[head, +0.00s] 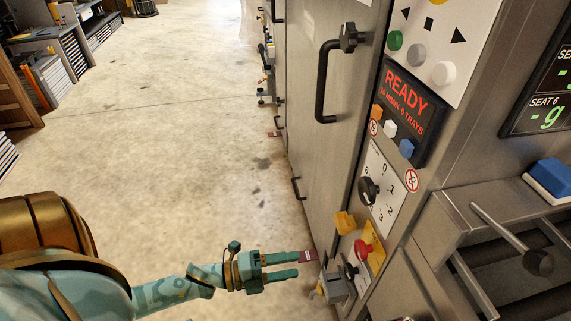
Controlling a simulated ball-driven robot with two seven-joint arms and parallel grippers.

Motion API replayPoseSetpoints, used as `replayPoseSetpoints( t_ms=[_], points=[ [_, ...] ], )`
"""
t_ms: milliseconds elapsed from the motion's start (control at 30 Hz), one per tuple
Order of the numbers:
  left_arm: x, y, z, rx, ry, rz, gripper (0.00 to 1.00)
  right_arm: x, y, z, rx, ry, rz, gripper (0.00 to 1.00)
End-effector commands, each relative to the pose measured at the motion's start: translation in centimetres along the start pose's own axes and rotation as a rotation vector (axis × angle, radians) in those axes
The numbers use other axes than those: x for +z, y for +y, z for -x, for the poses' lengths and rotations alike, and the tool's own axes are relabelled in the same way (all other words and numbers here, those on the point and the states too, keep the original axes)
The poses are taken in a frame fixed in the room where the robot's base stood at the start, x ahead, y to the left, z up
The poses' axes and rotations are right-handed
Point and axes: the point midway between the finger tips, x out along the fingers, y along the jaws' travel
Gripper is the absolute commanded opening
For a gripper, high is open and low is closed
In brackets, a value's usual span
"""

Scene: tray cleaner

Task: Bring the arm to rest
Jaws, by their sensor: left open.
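My left arm comes in from the lower left, teal with brass joints. Its gripper (300,264) is open, with two teal fingers spread apart and pointing right toward the cleaner's lower front. I see nothing between the fingers. The fingertips appear close to a small grey fitting (336,288) low on the machine; I cannot tell whether they touch it. My right gripper is not in view.
The steel machine (318,170) fills the right side, with a black door handle (322,85), a READY display (405,100), a dial (369,191) and a red button (364,250). A rail (500,255) juts out at lower right. The concrete floor (170,110) at left is clear.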

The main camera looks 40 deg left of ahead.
Motion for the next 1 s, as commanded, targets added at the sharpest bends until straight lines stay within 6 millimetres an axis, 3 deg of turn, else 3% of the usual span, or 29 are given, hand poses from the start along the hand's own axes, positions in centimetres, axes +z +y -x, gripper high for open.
replayPoseSetpoints(
  t_ms=[467,600,667,733,833,933,1000],
  points=[
    [0.0,0.0,0.0,0.0,0.0,0.001,0.67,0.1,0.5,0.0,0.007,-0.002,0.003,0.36],
    [0.4,0.6,0.0,0.026,-0.021,0.072,0.67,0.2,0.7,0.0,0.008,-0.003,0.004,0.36],
    [1.7,2.7,0.8,0.097,-0.093,0.176,0.67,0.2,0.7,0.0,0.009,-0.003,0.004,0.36],
    [3.2,6.7,2.7,0.202,-0.215,0.321,0.67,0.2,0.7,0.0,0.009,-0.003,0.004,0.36],
    [4.1,13.5,7.6,0.367,-0.464,0.586,0.67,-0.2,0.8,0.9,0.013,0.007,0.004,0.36],
    [2.2,19.6,14.0,0.519,-0.735,0.844,0.67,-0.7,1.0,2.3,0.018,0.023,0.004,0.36],
    [-0.7,22.9,18.6,0.617,-0.918,1.002,0.67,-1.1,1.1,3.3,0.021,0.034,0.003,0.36]
  ],
)
